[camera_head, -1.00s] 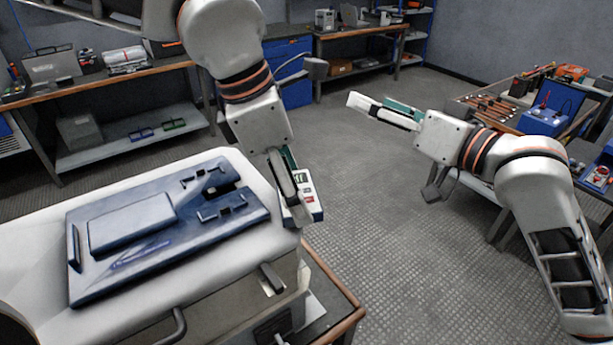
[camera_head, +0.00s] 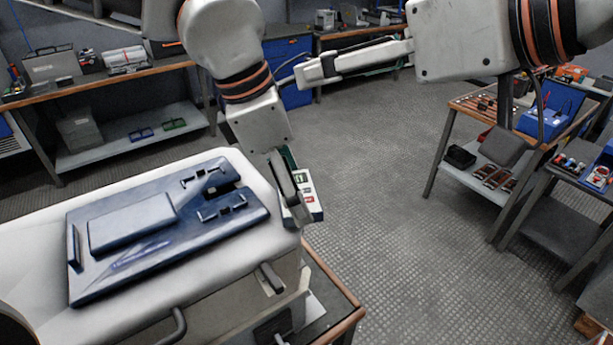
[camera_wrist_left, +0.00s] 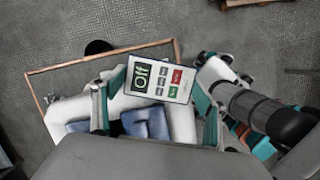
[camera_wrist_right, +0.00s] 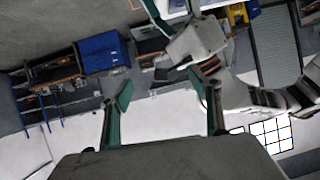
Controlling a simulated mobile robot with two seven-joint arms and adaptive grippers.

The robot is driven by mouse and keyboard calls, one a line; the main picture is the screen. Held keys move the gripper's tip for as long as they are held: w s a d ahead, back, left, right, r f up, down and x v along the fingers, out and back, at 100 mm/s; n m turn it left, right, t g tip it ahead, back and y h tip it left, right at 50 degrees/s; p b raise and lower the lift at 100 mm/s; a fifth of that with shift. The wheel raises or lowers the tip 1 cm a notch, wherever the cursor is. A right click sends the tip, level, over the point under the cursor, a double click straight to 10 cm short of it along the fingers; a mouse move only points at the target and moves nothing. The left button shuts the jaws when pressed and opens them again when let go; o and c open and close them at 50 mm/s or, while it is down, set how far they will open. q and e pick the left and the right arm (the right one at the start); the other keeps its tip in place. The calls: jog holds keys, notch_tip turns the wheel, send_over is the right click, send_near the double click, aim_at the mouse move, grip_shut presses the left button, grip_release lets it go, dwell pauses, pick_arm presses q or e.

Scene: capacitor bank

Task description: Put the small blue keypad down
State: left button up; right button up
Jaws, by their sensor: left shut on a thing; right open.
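The small keypad (camera_head: 311,196) has a white face with a green display, a red button and a blue edge. My left gripper (camera_head: 292,205) is shut on it and holds it just beyond the right edge of the white-topped cabinet. In the left wrist view the keypad (camera_wrist_left: 160,79) sits between the fingers, its display reading "Off". My right gripper (camera_head: 302,74) is raised over the floor, right of my left arm, pointing left. In the right wrist view its fingers (camera_wrist_right: 163,105) are apart with nothing between them.
A dark blue panel (camera_head: 150,262) with a raised block and slots lies on the white cabinet top (camera_head: 225,262). A wooden-edged bench (camera_head: 345,322) is below it. Workbenches stand at the back left and right (camera_head: 470,110). The floor between them is clear.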

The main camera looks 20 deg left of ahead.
pick_arm(q)
jog(key=shift+a, duration=0.1)
pick_arm(e)
jog(key=s+a+f+m+h, duration=0.3)
jog(key=s+f+m+h, duration=0.2)
jog(key=s+f+h, duration=0.4)
jog(key=w+a+f, duration=0.1)
jog(key=w+f, duration=0.2)
jog(key=w+a+f+y, duration=0.1)
jog(key=w+f, duration=0.2)
jog(key=w+a+f+y, duration=0.1)
jog(key=w+f, duration=0.1)
jog(key=f, duration=0.1)
jog(key=shift+w+a+f+t, duration=0.25)
jog(key=shift+w+f+t, duration=0.15)
jog(key=c, duration=1.2)
pick_arm(q)
jog(key=o, duration=1.2)
pick_arm(e)
jog(key=shift+c, duration=0.2)
